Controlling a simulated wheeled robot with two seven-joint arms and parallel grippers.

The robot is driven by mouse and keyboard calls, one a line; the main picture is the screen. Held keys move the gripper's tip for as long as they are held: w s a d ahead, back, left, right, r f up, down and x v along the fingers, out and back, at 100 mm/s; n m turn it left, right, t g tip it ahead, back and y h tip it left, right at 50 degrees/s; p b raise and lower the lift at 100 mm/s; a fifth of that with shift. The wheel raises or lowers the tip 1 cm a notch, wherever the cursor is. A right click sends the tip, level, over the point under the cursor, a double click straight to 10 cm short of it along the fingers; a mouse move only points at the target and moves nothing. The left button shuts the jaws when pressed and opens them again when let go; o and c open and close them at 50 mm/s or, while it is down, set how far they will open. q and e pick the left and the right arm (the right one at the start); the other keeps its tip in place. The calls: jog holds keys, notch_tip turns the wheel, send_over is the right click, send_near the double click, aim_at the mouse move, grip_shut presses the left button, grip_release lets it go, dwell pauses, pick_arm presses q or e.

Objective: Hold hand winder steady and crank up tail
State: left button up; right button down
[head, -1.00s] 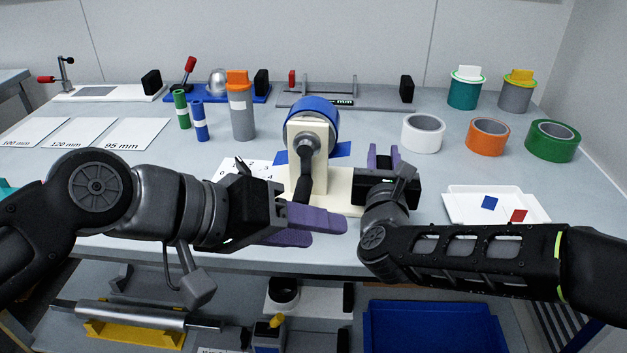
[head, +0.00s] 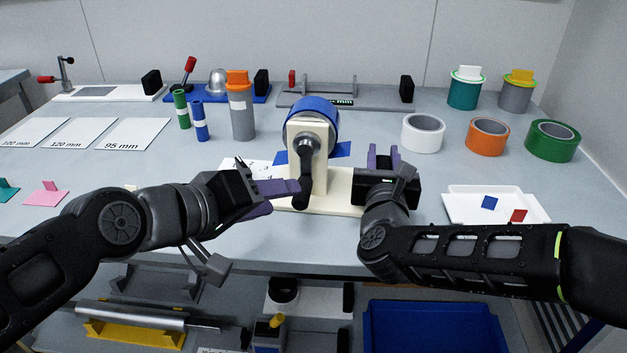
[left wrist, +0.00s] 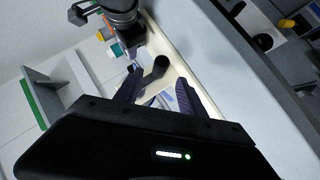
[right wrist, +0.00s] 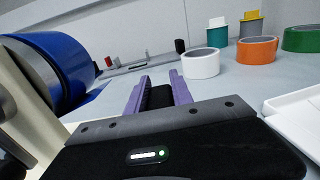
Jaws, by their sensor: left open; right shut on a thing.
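The hand winder has a cream upright and base (head: 325,203) and carries a blue roll (head: 320,108). Flat blue strip (head: 341,150), possibly the tail, shows beside the upright. The dark crank (head: 305,172) hangs down from the hub. My left gripper (head: 292,197) is open at the crank's lower end. In the left wrist view, the crank's knob (left wrist: 160,64) shows between the spread purple fingers (left wrist: 157,92). My right gripper (head: 384,158) is shut on a black block (right wrist: 160,97) at the base's right end. The blue roll is at left in the right wrist view (right wrist: 50,70).
A white tray (head: 470,208) with blue and red chips lies right of my right gripper. White (head: 423,147), orange (head: 488,150) and green (head: 553,154) rolls stand behind it. An orange-capped grey cylinder (head: 242,120) stands left of the winder.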

aim_at(302, 194)
pick_arm(q)
jog(key=shift+x, duration=3.95)
grip_shut()
jog(key=shift+a, duration=0.1)
jog(key=shift+w+a+r, duration=0.1)
jog(key=shift+a+r, duration=0.15)
jog(key=shift+a, duration=0.5)
jog(key=shift+a+r, duration=0.2)
jog(key=shift+a, duration=0.5)
jog(key=shift+w+a+r, duration=0.1)
jog(key=shift+a+r, duration=1)
jog(key=shift+r, duration=0.05)
